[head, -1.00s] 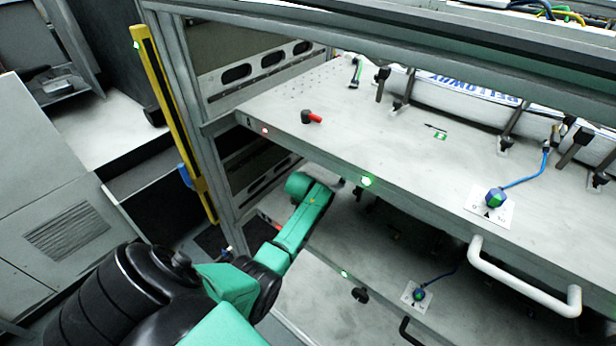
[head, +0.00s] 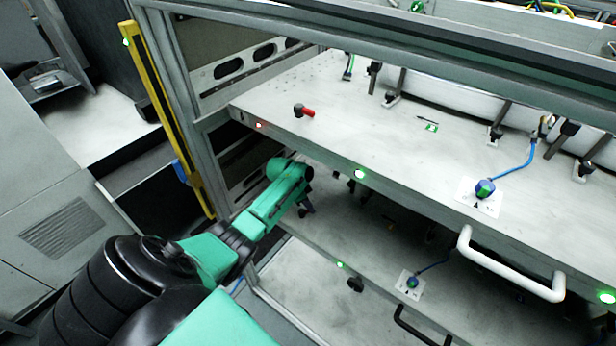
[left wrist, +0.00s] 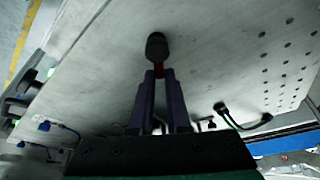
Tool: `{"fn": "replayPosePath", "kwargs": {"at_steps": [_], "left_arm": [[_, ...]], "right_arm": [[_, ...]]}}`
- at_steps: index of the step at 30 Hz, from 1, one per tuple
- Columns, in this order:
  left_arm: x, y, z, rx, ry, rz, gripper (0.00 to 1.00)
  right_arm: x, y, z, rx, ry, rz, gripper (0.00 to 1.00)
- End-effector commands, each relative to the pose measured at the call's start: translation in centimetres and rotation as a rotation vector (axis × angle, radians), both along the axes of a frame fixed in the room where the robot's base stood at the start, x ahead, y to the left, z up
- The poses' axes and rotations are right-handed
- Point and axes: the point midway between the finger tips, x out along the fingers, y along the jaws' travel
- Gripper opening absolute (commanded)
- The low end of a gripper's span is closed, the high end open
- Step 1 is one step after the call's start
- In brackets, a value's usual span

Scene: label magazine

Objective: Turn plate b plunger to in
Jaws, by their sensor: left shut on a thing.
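My left gripper (head: 307,210) reaches in under the upper plate, over the left part of the lower plate (head: 345,230); its dark fingers show only small there. In the left wrist view my left gripper (left wrist: 160,76) is shut on a plunger (left wrist: 157,47) with a black knob and a red part at the fingertips. The plunger stands on a pale plate (left wrist: 215,60). In the head view this plunger is hidden by the arm and upper plate. My right gripper is out of view.
A white handle (head: 508,268) sticks out from the upper plate's front edge, with a dark handle (head: 415,326) below. A frame post (head: 180,110) and yellow strip (head: 165,110) stand left.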

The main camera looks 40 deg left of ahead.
Motion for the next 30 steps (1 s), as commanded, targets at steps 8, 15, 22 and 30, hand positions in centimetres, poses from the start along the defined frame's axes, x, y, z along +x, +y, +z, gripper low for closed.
{"fn": "replayPosePath", "kwargs": {"at_steps": [8,15,22,30], "left_arm": [[-0.4,-0.4,-0.5,0.003,0.001,-0.263,0.00],[-0.8,-0.8,-0.5,0.003,-0.001,-0.492,0.00],[-1.3,-1.0,-0.5,0.002,0.000,-0.701,0.00],[-1.8,-1.1,-0.4,0.002,0.001,-0.892,0.00]], "right_arm": [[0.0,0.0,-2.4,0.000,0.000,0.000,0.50],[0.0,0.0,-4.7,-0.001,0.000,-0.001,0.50],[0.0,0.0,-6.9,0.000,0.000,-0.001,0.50],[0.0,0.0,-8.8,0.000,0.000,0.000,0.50]]}}
